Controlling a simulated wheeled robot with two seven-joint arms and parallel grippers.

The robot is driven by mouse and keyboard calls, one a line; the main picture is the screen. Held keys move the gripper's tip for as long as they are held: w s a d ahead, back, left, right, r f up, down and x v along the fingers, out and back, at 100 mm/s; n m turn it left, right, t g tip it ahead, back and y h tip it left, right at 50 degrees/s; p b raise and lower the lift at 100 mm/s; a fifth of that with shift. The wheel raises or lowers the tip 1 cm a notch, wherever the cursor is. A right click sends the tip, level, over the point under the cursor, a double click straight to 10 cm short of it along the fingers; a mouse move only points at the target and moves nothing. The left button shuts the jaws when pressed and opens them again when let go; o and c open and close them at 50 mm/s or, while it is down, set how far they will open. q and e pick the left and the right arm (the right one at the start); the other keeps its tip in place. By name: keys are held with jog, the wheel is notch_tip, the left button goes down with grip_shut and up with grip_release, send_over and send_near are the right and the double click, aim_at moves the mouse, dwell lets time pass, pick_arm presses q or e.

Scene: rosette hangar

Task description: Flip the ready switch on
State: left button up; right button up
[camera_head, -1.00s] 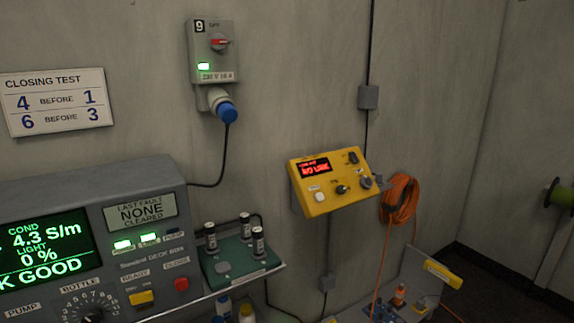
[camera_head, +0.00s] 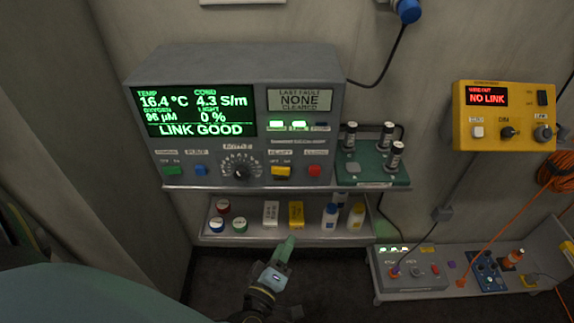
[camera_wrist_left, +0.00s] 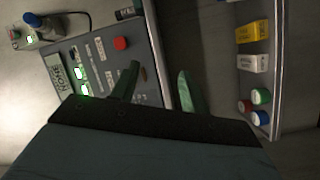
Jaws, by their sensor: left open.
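The ready switch (camera_head: 281,171) is a yellow block under the READY label on the grey deck box (camera_head: 240,62), left of a red button (camera_head: 314,171). I cannot tell its setting at this size. My left gripper (camera_head: 283,250) is open and empty, below and in front of the box's shelf, apart from the switch. In the left wrist view my two green fingers (camera_wrist_left: 158,85) are spread in front of the box panel, and the red button (camera_wrist_left: 121,43) shows beyond them. My right gripper is not in view.
A lower shelf (camera_head: 255,241) below the box holds jars, small boxes and bottles. A green board (camera_head: 372,180) with black cylinders sits right of the box. A yellow NO LINK unit (camera_head: 505,135) hangs on the wall, above a bench (camera_head: 425,293) at lower right.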

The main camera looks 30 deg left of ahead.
aim_at(284, 172)
pick_arm(q)
notch_tip(284, 172, up, 9)
jog(key=a+n+g+y+p, duration=0.15)
jog(key=n+y, duration=0.25)
jog(key=n, duration=0.4)
jog(key=shift+y, duration=0.3)
jog(key=x, duration=1.4)
jog(key=shift+s+a+r, duration=0.1)
jog(key=shift+a+r, duration=0.1)
jog(key=shift+r, duration=0.05)
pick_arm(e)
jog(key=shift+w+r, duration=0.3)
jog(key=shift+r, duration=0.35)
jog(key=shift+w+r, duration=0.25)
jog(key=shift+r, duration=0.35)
